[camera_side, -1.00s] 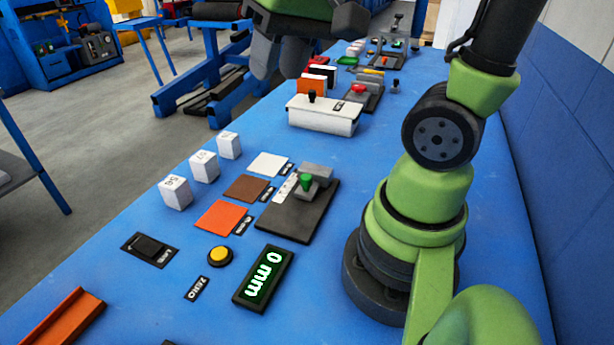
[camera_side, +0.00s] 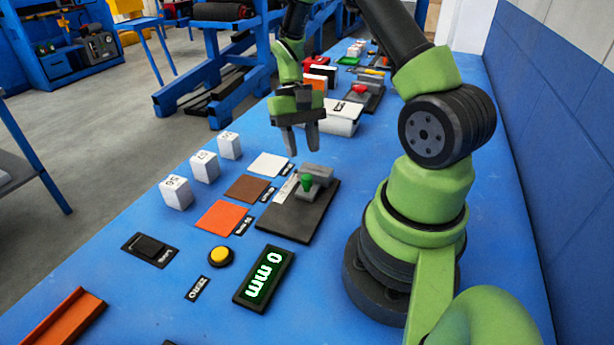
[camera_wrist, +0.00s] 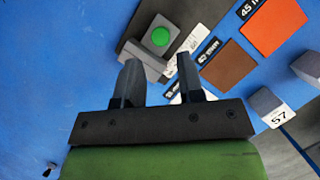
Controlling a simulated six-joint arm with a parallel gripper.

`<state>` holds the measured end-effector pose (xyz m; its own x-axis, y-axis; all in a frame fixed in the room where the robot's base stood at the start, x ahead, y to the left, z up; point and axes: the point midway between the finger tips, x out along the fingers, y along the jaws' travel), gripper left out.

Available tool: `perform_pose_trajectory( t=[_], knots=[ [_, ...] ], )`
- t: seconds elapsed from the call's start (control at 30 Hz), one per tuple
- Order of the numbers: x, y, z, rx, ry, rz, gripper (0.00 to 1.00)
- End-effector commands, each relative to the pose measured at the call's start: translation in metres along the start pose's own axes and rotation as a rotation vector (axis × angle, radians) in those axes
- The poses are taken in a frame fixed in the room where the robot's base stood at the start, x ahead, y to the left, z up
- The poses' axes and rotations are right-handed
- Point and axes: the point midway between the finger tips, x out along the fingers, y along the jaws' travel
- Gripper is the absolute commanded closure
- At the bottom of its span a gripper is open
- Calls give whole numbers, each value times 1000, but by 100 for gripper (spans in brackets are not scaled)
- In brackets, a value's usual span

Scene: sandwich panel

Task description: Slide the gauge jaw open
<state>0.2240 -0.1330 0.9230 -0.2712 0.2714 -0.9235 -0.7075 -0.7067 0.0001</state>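The gauge is a dark base plate (camera_side: 290,218) with a grey jaw block (camera_side: 317,174) and a green knob (camera_side: 307,182) on it. A small display (camera_side: 264,277) reads "0 mm". In the wrist view the green knob (camera_wrist: 160,36) sits on the grey block ahead of the fingertips. My gripper (camera_side: 300,150) is open and empty, above the table just behind the gauge in the side view. In the wrist view its two fingers (camera_wrist: 158,66) are apart, with nothing between them, a short way from the jaw block.
Orange (camera_side: 223,217), brown (camera_side: 247,188) and white (camera_side: 269,164) squares lie left of the gauge, with several white numbered cubes (camera_side: 204,166) beyond them. A yellow button (camera_side: 221,256) and a black switch (camera_side: 149,249) are in front. A white box (camera_side: 342,117) stands behind my gripper.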

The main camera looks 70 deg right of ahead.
Motion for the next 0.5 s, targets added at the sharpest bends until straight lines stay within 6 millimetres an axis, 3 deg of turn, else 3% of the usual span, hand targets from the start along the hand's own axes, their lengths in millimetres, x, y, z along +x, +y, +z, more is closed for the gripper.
perform_pose_trajectory(
  t=[0.2,0.5],
  knots=[
    [43,0,1,1,-6,2,65],
    [69,0,0,1,0,1,65]
  ],
)
